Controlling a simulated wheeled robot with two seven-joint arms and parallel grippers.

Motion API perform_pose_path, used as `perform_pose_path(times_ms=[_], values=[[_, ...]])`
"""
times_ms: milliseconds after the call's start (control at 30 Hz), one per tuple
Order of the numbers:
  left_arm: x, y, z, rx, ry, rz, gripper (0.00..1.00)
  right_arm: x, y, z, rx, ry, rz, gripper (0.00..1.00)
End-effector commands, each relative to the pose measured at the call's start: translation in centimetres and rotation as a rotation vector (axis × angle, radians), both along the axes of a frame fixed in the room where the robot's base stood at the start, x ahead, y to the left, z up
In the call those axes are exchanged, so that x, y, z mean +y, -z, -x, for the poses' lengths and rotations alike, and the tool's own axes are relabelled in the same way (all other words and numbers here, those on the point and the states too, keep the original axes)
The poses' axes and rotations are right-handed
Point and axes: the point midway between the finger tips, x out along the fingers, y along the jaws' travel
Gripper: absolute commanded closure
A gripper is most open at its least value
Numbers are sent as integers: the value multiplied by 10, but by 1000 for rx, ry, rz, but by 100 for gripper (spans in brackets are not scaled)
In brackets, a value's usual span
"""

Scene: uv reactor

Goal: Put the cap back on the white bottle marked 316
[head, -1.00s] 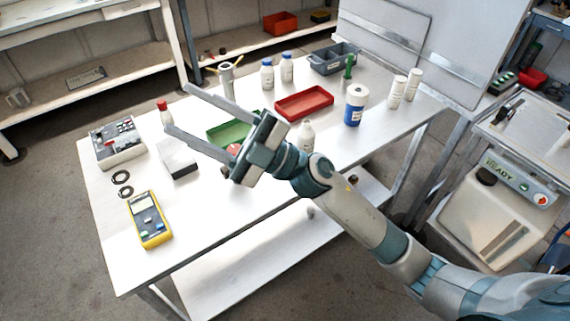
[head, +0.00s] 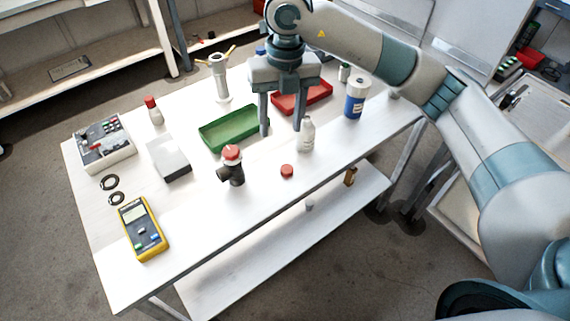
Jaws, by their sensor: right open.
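An uncapped white bottle (head: 307,135) stands upright near the front edge of the table, right of centre; its marking is too small to read. A loose red cap (head: 287,171) lies on the table in front of it and slightly left. My right gripper (head: 282,130) points down over the table with its two fingers apart and nothing between them. Its right finger is close to the bottle's upper left; I cannot tell whether they touch. My left gripper is not in view.
A black fitting with a red top (head: 232,165) stands left of the cap. Behind are a green tray (head: 232,138) and a red tray (head: 318,97). A blue-labelled tub (head: 355,100) stands right; a red-capped bottle (head: 153,110) stands left. The front left table is mostly clear, beside a yellow meter (head: 143,230).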

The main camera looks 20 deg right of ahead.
Motion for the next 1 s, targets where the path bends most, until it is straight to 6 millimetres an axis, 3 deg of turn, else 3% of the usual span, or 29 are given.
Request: perform_pose_path(times_ms=[167, 567, 767, 1000], values=[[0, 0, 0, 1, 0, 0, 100, -18, -7, -7, -20, 36, 70, 51], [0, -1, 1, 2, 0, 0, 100, -17, -5, -6, -17, 34, 68, 51], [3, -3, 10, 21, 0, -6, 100, -17, 10, -6, -14, 33, 67, 51], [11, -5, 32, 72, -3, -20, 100, -17, 40, -5, -13, 34, 66, 51]])
